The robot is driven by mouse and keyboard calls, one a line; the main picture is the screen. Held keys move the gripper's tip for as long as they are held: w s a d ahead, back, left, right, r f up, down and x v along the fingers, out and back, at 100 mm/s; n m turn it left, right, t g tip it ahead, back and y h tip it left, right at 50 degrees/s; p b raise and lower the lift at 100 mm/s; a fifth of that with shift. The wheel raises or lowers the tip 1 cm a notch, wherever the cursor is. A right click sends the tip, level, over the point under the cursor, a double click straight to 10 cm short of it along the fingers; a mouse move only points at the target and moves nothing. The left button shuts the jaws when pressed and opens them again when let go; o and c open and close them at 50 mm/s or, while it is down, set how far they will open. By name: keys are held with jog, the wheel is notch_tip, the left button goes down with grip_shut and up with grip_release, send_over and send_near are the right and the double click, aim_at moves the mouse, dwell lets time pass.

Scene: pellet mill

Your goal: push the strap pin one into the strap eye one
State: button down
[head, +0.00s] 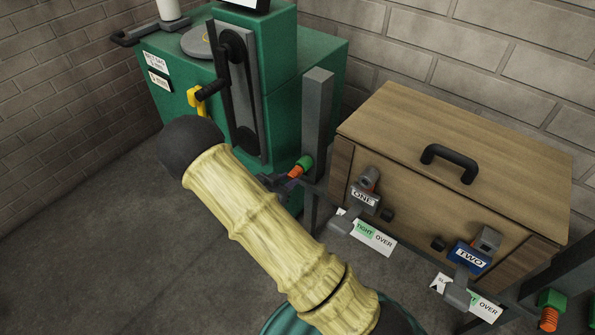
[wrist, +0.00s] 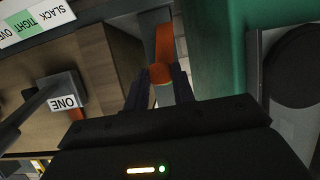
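An orange pin (head: 295,172) with a green part behind it sits at the grey post left of the wooden box; I take it for strap pin one. It also shows in the wrist view (wrist: 162,62), pointing toward my gripper. My gripper (head: 280,182) is at the pin's near end. In the wrist view its dark fingers (wrist: 159,82) stand apart on either side of the pin end, with a gap visible on the left. The grey fitting labelled ONE (head: 364,192), with a reddish part, is on the box front; its eye opening is not clear. It also shows in the wrist view (wrist: 65,95).
The wooden box (head: 480,140) has a black handle. A fitting labelled TWO (head: 470,257) is at its right, and another orange pin (head: 548,319) with a green block is farther right. SLACK/TIGHT/OVER plates hang below. A green machine (head: 320,55) stands close behind my gripper.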

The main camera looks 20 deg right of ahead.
jog(key=shift+a, duration=0.1)
dwell(0.6)
jog(key=s+a+p, duration=0.2)
jog(key=s+a, duration=0.2)
jog(key=a, duration=0.1)
jog(key=shift+a, duration=0.25)
dwell(1.5)
dwell(0.5)
